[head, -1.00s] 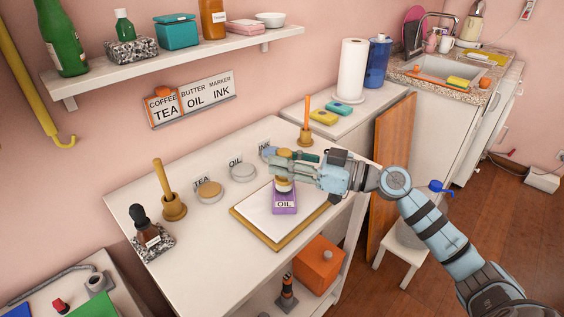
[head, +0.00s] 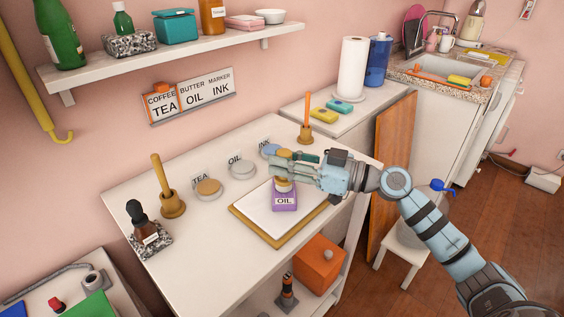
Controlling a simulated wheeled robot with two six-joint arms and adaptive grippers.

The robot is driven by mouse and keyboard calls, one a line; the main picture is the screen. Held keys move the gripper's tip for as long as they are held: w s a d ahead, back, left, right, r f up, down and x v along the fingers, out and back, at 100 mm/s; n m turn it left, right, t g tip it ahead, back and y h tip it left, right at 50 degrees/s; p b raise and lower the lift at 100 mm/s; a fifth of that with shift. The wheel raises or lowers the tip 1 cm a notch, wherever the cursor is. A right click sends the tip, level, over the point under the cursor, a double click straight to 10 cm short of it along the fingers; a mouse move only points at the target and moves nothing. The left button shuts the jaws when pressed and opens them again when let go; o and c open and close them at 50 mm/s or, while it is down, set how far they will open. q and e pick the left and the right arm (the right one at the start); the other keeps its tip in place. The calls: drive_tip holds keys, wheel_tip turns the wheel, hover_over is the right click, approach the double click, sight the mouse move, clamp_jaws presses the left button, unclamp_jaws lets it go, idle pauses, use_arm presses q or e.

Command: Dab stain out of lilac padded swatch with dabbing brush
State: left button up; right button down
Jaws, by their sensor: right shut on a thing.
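The lilac padded swatch (head: 285,203), with an OIL label on its front, lies on a white board with a tan edge (head: 253,232). My right gripper (head: 284,169) comes in from the right, above the swatch, shut on a dabbing brush. The brush's pale lower end (head: 284,186) shows below the fingers, at the swatch's upper part; its tan top shows above them. The fingers hide the brush's middle. I cannot see a stain, and cannot tell for sure whether the brush touches the swatch. My left gripper is not in view.
Wooden-handled tools stand in holders at left (head: 171,205) and back (head: 305,135). The table front left is clear.

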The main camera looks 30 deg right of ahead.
drive_tip(key=shift+f, duration=0.1)
idle(0.3)
drive_tip(key=shift+r, duration=0.75)
drive_tip(key=shift+f, duration=0.1)
drive_tip(key=shift+f+b, duration=0.65)
drive_tip(key=shift+b, duration=0.35)
idle(0.3)
drive_tip(key=shift+r, duration=0.1)
